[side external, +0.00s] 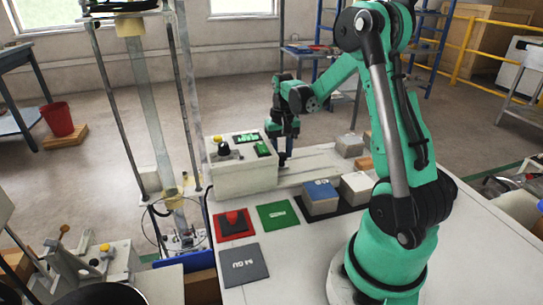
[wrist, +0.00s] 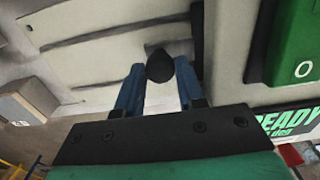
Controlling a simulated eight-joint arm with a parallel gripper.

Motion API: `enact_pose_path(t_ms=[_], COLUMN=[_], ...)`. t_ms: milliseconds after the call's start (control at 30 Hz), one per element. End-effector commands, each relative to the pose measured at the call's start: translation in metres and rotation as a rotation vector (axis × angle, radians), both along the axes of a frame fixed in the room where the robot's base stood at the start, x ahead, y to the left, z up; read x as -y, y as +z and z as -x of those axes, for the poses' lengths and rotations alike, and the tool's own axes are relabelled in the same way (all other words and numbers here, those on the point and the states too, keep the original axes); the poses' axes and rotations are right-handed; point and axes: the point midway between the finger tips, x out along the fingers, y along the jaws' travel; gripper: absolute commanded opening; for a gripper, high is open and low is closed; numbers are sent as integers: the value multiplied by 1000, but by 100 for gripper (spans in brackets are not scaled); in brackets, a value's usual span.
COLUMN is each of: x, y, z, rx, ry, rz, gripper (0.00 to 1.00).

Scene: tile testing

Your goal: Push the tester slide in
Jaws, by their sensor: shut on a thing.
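The tester (side external: 241,172) is a pale box with a lit green display (side external: 246,138) and a green button, standing on the white table. Its pale slide (side external: 312,164) extends to the right of the box; it also shows in the wrist view (wrist: 110,50). My gripper (side external: 283,146) points down beside the box's right side. In the wrist view its two blue fingers (wrist: 160,78) are shut on a round black knob (wrist: 159,64) at the slide. The display (wrist: 287,122) reads READY there. The knob's lower part and the finger contact are partly hidden.
A blue-topped block (side external: 320,192) and a whitish block (side external: 357,184) stand on a dark strip right of the tester. A grey block (side external: 350,145) is behind them. Red (side external: 223,228), green (side external: 278,215) and dark grey (side external: 243,264) squares lie in front of the tester.

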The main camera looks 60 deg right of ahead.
Motion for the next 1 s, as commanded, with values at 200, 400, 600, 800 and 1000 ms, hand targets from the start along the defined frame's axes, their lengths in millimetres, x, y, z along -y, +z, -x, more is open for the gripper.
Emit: enact_pose_path(t_ms=[200,400,600,800,1000], x=[-1,-2,-2,-2,-2], y=[0,0,9,26,44], z=[-2,-2,-2,-2,-3], rx=[8,8,7,7,7], ry=[5,5,5,6,6], rz=[-4,-5,-6,-7,-7], gripper=[56,63,63,63,63])
